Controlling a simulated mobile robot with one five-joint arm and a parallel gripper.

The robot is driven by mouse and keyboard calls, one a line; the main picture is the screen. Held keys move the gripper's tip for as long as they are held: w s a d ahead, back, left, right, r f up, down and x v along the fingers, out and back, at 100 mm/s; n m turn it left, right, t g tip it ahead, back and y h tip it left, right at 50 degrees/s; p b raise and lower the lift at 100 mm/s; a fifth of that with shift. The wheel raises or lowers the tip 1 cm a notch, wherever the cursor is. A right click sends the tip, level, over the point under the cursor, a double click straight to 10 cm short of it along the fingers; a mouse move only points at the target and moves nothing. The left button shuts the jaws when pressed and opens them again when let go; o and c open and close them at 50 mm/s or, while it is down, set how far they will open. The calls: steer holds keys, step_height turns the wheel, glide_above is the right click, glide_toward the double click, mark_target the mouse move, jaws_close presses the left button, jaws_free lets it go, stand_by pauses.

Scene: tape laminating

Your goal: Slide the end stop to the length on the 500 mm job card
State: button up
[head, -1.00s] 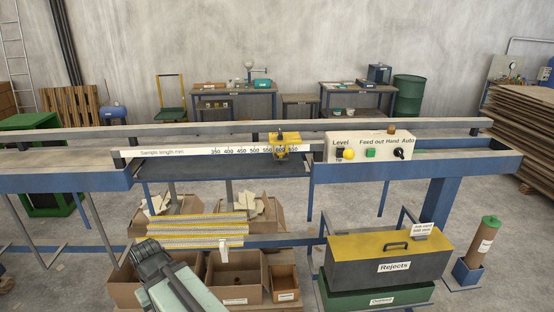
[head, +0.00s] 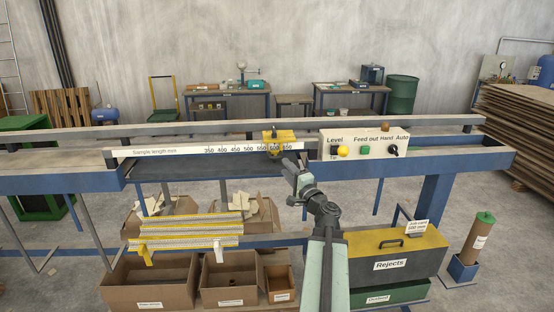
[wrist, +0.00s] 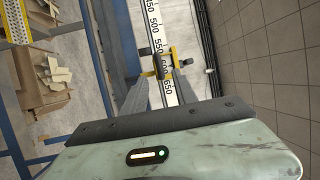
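The yellow end stop (head: 284,136) sits on the white sample-length scale (head: 150,153), near the 600 mark, right of the 500 mark. In the wrist view the end stop (wrist: 176,58) straddles the scale, with a dark knob on it. My gripper (head: 292,166) is just in front of and below the end stop. In the wrist view its two dark fingers (wrist: 160,88) are spread apart, pointing at the end stop, with the scale showing between them. Contact cannot be told. The job card (head: 417,227) stands at the right on the rejects bin and reads 500 mm.
A control panel (head: 364,144) with level, feed-out and hand/auto controls stands close right of the end stop. The rejects bin (head: 390,264) is lower right. Cardboard boxes (head: 150,283) and stacked yellow-edged strips (head: 185,232) are lower left. The scale left of the stop looks clear.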

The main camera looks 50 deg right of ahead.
mark_target(277, 158)
steer(key=p+x, duration=0.1)
steer(key=x, duration=0.7)
steer(key=shift+w+a, duration=0.1)
steer(key=shift+a, duration=0.05)
jaws_close()
stand_by(1.1)
